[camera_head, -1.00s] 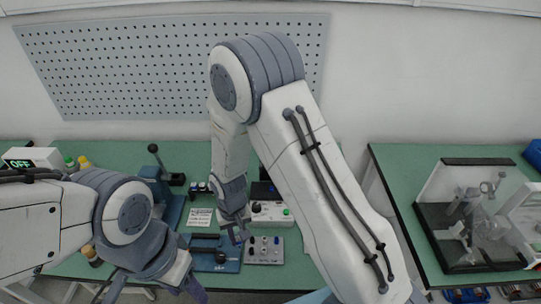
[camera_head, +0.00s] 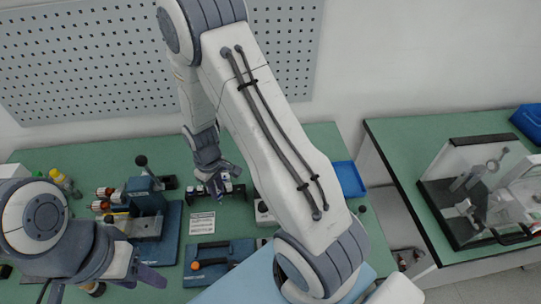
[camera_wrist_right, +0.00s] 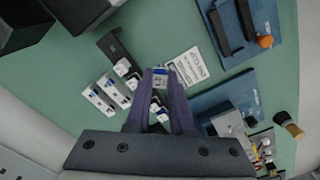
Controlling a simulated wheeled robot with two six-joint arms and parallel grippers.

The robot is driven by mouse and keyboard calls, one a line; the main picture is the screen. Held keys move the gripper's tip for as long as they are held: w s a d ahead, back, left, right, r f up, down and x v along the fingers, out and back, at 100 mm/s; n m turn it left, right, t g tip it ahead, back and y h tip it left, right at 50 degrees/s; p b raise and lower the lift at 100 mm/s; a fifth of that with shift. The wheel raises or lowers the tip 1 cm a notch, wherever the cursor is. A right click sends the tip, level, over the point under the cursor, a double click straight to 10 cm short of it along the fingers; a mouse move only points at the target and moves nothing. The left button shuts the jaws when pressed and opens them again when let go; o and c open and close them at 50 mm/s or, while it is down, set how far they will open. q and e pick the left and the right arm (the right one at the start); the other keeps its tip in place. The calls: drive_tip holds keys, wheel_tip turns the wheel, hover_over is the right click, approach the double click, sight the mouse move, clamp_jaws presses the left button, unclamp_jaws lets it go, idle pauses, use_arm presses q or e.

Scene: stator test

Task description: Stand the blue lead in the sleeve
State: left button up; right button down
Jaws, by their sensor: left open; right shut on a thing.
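My right gripper (camera_head: 219,184) hangs over a black rack with small pale pieces at the middle of the green bench. In the right wrist view its two purple fingers (camera_wrist_right: 161,82) are shut on a small white-and-blue piece (camera_wrist_right: 160,72) at their tips. I cannot tell whether this is the blue lead. Below the fingers, the black rack (camera_wrist_right: 113,47) carries several white-and-blue pieces. I cannot make out which part is the sleeve. My left gripper (camera_head: 103,281) is open at the lower left, its fingers apart, away from the rack.
A printed white card (camera_head: 201,223) lies beside the rack. A blue press (camera_head: 146,205) stands to the left, and a blue fixture with an orange knob (camera_head: 215,262) lies in front. A blue tray (camera_head: 348,178) is to the right. A clear-sided case (camera_head: 485,180) stands on another bench.

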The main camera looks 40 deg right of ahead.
use_arm(q)
drive_tip(key=shift+d+r+p, duration=0.1)
drive_tip(key=shift+r+p, duration=0.5)
drive_tip(key=shift+r, duration=0.35)
use_arm(e)
drive_tip(key=s+d+n, duration=0.2)
drive_tip(key=d+n, duration=0.1)
drive_tip(key=d, duration=0.6)
drive_tip(key=s+d+r+n, duration=0.1)
drive_tip(key=d+n, duration=0.3)
drive_tip(key=d, duration=0.5)
drive_tip(key=shift+s+d+r, duration=0.2)
drive_tip(key=shift+s+r, duration=0.05)
drive_tip(key=shift+s, duration=0.65)
use_arm(q)
drive_tip(key=shift+f+b, duration=0.45)
use_arm(e)
drive_tip(key=shift+f, duration=0.75)
use_arm(q)
drive_tip(key=shift+f+b, duration=0.35)
drive_tip(key=shift+b, duration=0.05)
use_arm(e)
drive_tip(key=shift+f, duration=0.55)
use_arm(q)
drive_tip(key=shift+f, duration=0.1)
use_arm(e)
drive_tip(key=shift+f+b, duration=0.45)
drive_tip(key=shift+f, duration=0.15)
use_arm(q)
drive_tip(key=shift+f, duration=0.35)
